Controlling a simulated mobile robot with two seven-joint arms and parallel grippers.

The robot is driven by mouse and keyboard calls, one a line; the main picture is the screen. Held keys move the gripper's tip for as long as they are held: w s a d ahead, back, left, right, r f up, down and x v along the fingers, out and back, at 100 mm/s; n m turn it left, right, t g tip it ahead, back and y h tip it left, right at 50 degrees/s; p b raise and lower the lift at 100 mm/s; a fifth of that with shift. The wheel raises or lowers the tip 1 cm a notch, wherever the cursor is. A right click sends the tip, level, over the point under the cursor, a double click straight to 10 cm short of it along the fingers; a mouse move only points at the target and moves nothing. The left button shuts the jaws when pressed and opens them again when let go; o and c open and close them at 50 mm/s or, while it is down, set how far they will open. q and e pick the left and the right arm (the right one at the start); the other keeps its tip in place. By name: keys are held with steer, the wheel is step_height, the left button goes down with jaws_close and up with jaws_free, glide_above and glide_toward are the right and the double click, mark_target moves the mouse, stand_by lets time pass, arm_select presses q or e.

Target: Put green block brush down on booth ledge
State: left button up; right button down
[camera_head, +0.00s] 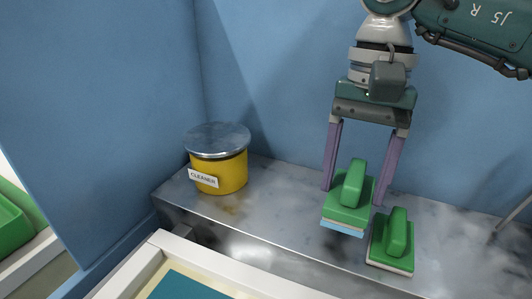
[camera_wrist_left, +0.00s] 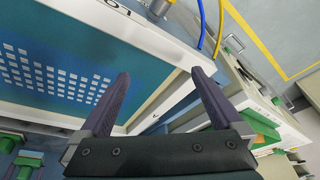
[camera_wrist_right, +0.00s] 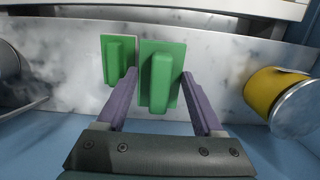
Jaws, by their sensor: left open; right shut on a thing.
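A green block brush (camera_head: 348,205) with a light blue underside is between the fingers of my right gripper (camera_head: 356,188). It is over the grey mottled booth ledge (camera_head: 270,208); I cannot tell whether it touches it. In the right wrist view this brush (camera_wrist_right: 160,85) fills the space between the fingertips. A second green block brush (camera_head: 392,243) with a pale underside lies on the ledge just right of and nearer than the held one. It also shows in the right wrist view (camera_wrist_right: 118,60). My left gripper (camera_wrist_left: 161,75) is open and empty; it shows only in the left wrist view.
A yellow tub labelled CLEANER (camera_head: 220,175) with a metal lid stands at the ledge's left end. Blue booth walls (camera_head: 275,80) rise behind and to the left. A pale-framed teal screen (camera_wrist_left: 60,80) is beyond my left gripper. Ledge between tub and brushes is clear.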

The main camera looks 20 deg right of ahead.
mark_target(349, 202)
step_height(349, 202, down, 4)
arm_select(q)
steer(key=shift+f, duration=0.1)
steer(key=shift+f, duration=0.15)
arm_select(e)
steer(key=shift+f, duration=0.1)
arm_select(q)
steer(key=shift+b, duration=0.3)
arm_select(e)
steer(key=shift+c, duration=2.4)
jaws_free()
steer(key=shift+f, duration=0.1)
arm_select(q)
steer(key=shift+d, duration=0.15)
arm_select(e)
steer(key=o, duration=0.5)
steer(key=shift+c, duration=0.2)
